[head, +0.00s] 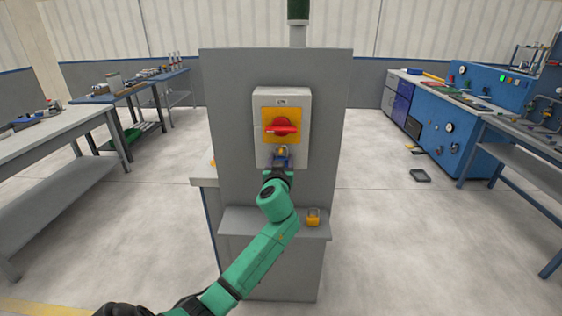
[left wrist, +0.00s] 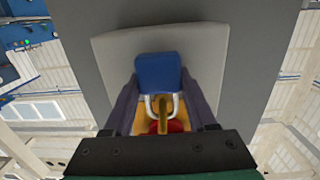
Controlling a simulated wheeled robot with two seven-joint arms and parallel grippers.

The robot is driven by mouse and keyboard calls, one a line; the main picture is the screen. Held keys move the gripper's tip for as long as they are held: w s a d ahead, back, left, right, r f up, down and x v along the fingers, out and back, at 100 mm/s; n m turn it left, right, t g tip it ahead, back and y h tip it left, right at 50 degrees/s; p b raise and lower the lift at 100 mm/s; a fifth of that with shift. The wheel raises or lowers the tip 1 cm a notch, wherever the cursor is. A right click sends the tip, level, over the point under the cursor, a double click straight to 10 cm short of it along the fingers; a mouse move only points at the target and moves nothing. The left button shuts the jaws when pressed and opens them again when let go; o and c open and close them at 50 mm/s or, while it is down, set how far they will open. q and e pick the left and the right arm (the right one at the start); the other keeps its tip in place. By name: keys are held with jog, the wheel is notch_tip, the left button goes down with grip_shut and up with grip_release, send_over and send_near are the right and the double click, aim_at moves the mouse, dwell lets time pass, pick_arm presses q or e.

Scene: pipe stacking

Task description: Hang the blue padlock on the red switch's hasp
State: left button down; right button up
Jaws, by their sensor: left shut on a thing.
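The red switch (head: 281,128) sits on a yellow plate on a light grey box (head: 292,94), fixed to a grey panel. The brass-coloured hasp (left wrist: 162,112) shows below the red handle in the head view. My left gripper (head: 281,166) is in front of the lower part of the box, shut on the blue padlock (left wrist: 158,72). The padlock's silver shackle points toward the hasp and appears at it. I cannot tell whether the shackle passes through it. The gripper hides most of the padlock in the head view. My right gripper is out of view.
A yellow padlock (head: 313,217) stands on the grey shelf (head: 240,221) below the box, right of my left arm. Workbenches (head: 60,130) stand to the left and a blue test bench (head: 450,125) to the right. The floor between is mostly clear.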

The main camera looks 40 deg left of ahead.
pick_arm(q)
jog(key=shift+c, duration=0.6)
grip_release()
